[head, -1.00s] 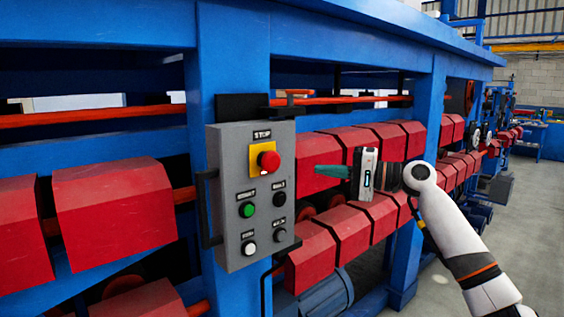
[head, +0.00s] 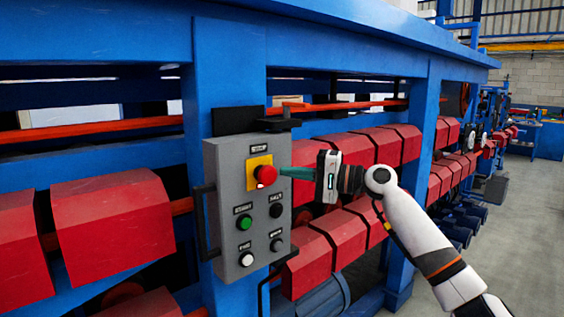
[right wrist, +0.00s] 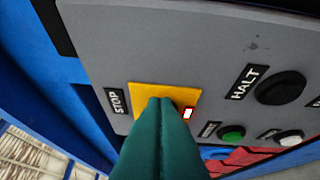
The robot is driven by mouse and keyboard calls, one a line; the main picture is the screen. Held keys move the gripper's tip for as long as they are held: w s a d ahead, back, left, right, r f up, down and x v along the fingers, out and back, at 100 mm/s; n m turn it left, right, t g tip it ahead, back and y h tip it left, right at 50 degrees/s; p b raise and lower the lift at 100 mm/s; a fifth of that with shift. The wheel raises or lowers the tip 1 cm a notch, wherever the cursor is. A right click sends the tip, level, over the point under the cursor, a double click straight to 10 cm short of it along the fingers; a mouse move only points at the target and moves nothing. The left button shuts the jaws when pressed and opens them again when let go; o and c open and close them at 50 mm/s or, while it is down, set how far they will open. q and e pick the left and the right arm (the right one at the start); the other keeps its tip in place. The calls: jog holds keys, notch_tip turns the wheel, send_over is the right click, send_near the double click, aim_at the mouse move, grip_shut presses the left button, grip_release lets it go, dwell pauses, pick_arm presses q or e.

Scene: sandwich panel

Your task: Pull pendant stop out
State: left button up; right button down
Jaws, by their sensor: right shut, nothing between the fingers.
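The grey pendant box (head: 225,165) hangs on a blue post in the head view. Its red stop button (head: 266,175) sits on a yellow plate (head: 259,160) near the top. My right gripper (head: 284,172) is shut, its green fingertips at the right side of the red button, touching or very close; I cannot tell which. My left gripper is in no view.
Below the stop are a green button (head: 244,222), a white button (head: 246,259) and black buttons (head: 276,210). A black handle (head: 200,222) runs along the box's left side. Red machine blocks (head: 345,150) stand behind my right arm. The floor at right is clear.

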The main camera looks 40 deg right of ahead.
jog(key=shift+p+x, duration=0.4)
jog(key=shift+x, duration=0.95)
jog(key=shift+s+d+b, duration=0.1)
jog(key=shift+s+b, duration=0.6)
jog(key=shift+s, duration=0.2)
